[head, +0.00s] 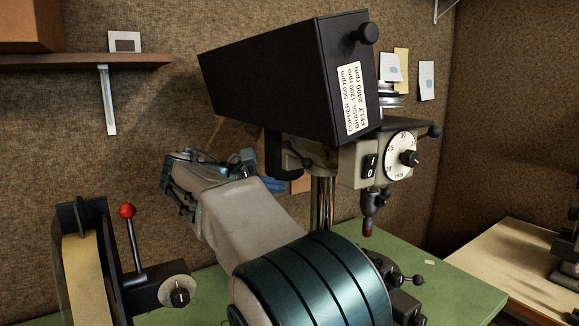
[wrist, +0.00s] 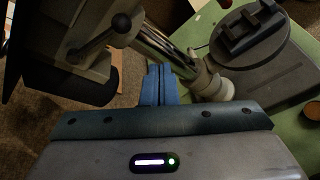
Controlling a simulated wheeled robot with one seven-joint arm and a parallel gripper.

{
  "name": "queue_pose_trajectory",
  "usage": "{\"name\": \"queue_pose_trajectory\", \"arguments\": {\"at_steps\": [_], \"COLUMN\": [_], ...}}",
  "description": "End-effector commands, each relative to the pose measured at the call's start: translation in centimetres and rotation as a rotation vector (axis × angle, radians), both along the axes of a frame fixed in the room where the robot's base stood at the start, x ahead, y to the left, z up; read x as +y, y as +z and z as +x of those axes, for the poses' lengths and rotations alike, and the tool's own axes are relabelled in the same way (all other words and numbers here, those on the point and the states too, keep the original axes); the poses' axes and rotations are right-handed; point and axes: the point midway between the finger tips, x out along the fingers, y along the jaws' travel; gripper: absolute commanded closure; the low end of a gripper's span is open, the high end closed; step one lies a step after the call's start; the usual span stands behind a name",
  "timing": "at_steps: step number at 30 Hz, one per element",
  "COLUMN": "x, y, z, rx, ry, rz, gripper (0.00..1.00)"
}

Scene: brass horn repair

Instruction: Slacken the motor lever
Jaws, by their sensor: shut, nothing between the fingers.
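The drill press has a black belt cover (head: 270,80) with a speed label and a grey head with a dial (head: 399,156). In the wrist view, a black lever (wrist: 97,39) with a round knob sits on a grey housing at upper left; I take it to be the motor lever. In the head view, a small black ball knob (head: 308,162) shows under the cover, probably on the same lever. My gripper (wrist: 159,70) has its blue fingers shut and empty. They are below and right of the lever in the wrist view, apart from it, near the steel column.
The steel column (head: 322,203) rises from the green bench (head: 455,285). A belt machine with a red-knobbed lever (head: 127,212) stands at left. A shelf (head: 90,61) is on the wall.

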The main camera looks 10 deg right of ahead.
Motion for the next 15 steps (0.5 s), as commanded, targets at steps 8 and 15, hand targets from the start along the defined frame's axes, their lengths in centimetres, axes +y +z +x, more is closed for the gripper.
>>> {"name": "queue_pose_trajectory", "arguments": {"at_steps": [8, 15], "x": [3.7, 3.6], "y": [3.3, 3.3], "z": [1.0, 1.0], "rx": [-0.021, -0.022], "ry": [0.029, 0.029], "rz": [-0.157, -0.156], "gripper": [1.0, 1.0]}}
